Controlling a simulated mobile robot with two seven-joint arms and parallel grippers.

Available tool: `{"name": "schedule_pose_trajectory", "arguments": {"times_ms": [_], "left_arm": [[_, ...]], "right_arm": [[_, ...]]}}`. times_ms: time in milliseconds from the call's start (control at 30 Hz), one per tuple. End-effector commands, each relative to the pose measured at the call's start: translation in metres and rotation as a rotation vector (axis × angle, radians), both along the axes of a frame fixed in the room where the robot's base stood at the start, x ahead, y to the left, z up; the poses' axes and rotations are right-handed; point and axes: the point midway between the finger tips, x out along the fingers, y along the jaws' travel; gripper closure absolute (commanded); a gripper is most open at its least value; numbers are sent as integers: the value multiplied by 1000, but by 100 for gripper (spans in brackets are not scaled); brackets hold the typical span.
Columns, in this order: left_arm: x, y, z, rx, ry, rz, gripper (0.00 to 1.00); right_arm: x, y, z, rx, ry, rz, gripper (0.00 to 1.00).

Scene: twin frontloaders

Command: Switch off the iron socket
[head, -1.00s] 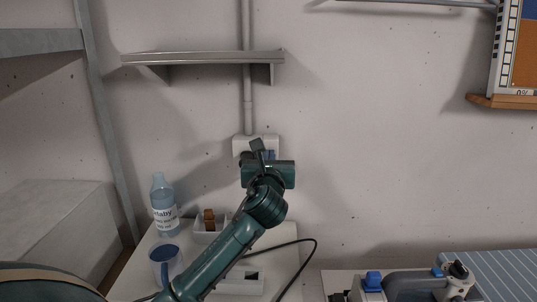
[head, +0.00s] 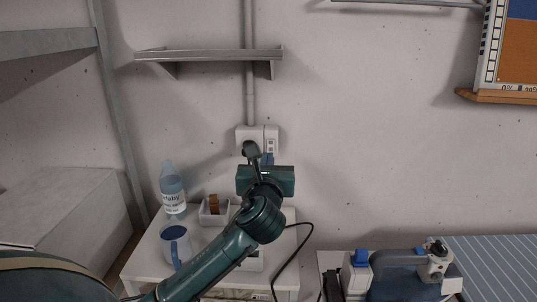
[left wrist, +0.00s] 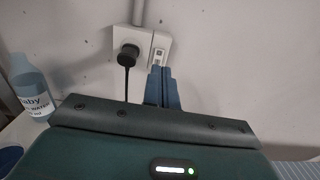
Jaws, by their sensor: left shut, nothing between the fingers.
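The white wall socket (head: 247,134) is at the foot of the grey conduit, with a black plug in it. In the left wrist view the socket (left wrist: 123,38) shows the round black plug (left wrist: 128,55) on its left, with a cord hanging down. A small switch (left wrist: 158,54) is on the socket's right part; it also shows in the head view (head: 270,145). My left gripper (head: 267,158) is shut and empty, its blue fingertips just below the switch. In the wrist view the fingertips (left wrist: 160,72) look close under the switch; I cannot tell whether they touch. My right gripper is not in view.
A shelf (head: 210,55) is on the wall above. A blue-grey machine (head: 395,275) stands at the right.

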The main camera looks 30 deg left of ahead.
Motion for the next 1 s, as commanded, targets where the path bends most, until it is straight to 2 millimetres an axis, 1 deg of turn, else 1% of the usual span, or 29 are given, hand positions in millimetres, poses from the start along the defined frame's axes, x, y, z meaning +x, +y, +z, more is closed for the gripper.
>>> {"name": "schedule_pose_trajectory", "arguments": {"times_ms": [33, 100, 200, 300, 867, 933, 967, 1000], "left_arm": [[-8, -5, 0, -1, 0, -3, 100], [-16, -10, 2, -2, -1, -2, 100], [-25, -15, 3, -1, -1, -1, 100], [-29, -17, 4, -1, 1, -1, 100], [-29, -18, 4, -3, 1, 0, 100], [-30, -19, -1, -30, 2, -3, 100], [-32, -20, -5, -56, 2, -5, 100], [-34, -21, -14, -111, 2, -10, 100]], "right_arm": [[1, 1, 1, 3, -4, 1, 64], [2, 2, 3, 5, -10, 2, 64], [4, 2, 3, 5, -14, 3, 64], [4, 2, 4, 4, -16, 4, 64], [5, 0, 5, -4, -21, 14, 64], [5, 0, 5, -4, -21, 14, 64], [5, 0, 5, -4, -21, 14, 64], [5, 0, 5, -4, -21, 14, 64]]}}
